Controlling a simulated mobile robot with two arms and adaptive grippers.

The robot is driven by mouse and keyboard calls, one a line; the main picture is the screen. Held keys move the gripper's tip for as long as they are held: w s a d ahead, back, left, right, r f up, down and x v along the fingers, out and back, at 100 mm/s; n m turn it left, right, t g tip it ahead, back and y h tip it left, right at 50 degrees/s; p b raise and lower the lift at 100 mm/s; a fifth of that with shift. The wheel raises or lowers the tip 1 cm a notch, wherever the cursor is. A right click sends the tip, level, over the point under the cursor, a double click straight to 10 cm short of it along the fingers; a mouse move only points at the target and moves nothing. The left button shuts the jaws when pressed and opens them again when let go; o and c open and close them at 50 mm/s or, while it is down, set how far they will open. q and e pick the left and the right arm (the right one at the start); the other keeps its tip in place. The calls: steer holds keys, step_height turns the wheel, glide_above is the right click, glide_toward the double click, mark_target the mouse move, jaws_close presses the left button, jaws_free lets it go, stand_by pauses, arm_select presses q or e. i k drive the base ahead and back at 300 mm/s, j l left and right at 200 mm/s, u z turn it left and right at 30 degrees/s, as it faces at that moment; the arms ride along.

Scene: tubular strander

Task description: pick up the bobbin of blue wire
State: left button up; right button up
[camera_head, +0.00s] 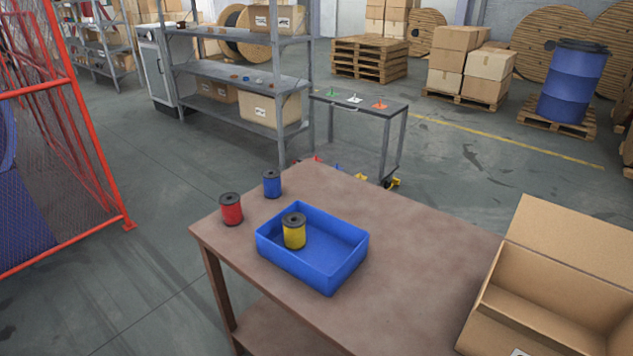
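The bobbin of blue wire (272,184) stands upright on the brown table (420,262), near its far left edge. It has dark end flanges. A bobbin of red wire (231,209) stands upright to its left and nearer to me. A bobbin of yellow wire (294,231) stands inside a blue tray (330,277), in the tray's left part. The blue bobbin is outside the tray, just behind it. Neither of my grippers shows in the head view.
An open cardboard box (555,290) is at the table's right. The table's middle is clear. A red mesh fence (65,130) stands at the left. A grey shelf (240,75) and a small cart (360,102) stand behind the table.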

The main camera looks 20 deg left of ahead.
mark_target(271, 177)
steer(key=i+j+z, duration=0.15)
steer(key=j+z, duration=0.45)
steer(key=j, duration=0.2)
steer(key=i+j+z, duration=0.1)
steer(key=j+z, duration=0.25)
